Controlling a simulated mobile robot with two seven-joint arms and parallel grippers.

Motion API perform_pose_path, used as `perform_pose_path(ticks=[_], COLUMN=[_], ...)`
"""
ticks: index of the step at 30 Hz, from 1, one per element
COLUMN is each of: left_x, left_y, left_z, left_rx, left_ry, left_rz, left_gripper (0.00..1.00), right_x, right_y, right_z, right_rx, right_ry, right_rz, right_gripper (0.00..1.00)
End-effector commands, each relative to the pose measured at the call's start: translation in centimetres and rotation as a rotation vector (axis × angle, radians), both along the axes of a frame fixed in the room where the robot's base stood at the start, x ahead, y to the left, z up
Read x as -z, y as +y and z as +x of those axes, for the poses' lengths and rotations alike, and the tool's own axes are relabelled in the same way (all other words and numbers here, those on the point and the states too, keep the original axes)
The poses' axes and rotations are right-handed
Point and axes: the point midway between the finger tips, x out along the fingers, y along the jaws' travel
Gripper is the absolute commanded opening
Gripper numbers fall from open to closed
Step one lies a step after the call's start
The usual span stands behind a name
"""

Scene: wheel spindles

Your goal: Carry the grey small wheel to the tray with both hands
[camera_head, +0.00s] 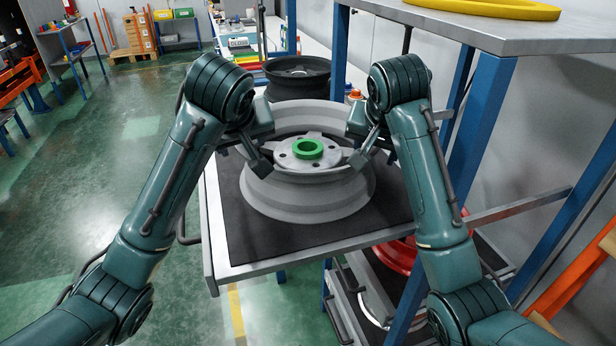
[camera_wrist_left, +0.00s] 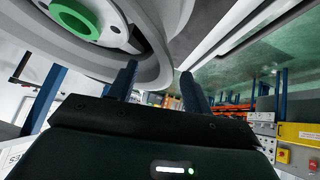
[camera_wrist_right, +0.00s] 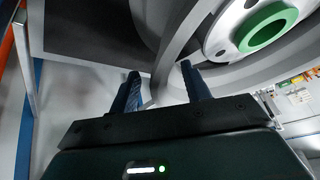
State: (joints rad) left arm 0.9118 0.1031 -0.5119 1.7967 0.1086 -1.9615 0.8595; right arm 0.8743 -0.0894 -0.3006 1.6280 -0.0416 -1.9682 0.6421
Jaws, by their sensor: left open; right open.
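The grey small wheel (camera_head: 305,205) lies flat on a black mat on a pulled-out metal shelf, with a green ring (camera_head: 308,149) at its hub. My left gripper (camera_head: 257,158) is open at the wheel's left rim. In the left wrist view the rim (camera_wrist_left: 165,60) shows by the open fingers (camera_wrist_left: 157,85). My right gripper (camera_head: 363,153) is open at the right rim. In the right wrist view the rim (camera_wrist_right: 165,65) runs between the open fingers (camera_wrist_right: 161,85). Neither gripper is closed on it. I cannot tell which surface is the tray.
A dark wheel (camera_head: 297,75) stands just behind the grey one. A blue-post rack with a yellow ring (camera_head: 485,8) on top rises close on the right. A red wheel (camera_head: 400,256) lies on a lower level. The green floor at left is mostly open.

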Motion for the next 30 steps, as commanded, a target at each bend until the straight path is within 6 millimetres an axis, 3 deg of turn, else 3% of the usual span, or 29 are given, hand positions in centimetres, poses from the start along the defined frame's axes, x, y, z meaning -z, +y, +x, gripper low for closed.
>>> perform_pose_path(ticks=[3,10,16,30], left_x=[-1.2,-1.4,-2.9,-3.5], left_y=[0.1,0.5,0.0,0.0], left_z=[-0.3,-1.5,-2.8,-3.0], left_rx=[0.002,-0.016,-0.012,-0.012], left_ry=[-0.019,0.011,0.012,0.013], left_rz=[0.009,0.01,0.005,0.004], left_gripper=[0.5,0.5,0.5,0.5], right_x=[0.0,0.0,0.0,-0.4], right_y=[0.0,0.0,0.0,0.0], right_z=[0.0,0.0,0.0,0.0], right_rx=[0.0,0.0,0.0,0.0], right_ry=[0.0,0.0,0.0,0.0], right_rz=[0.0,0.0,0.0,0.0], right_gripper=[0.47,0.47,0.47,0.47])
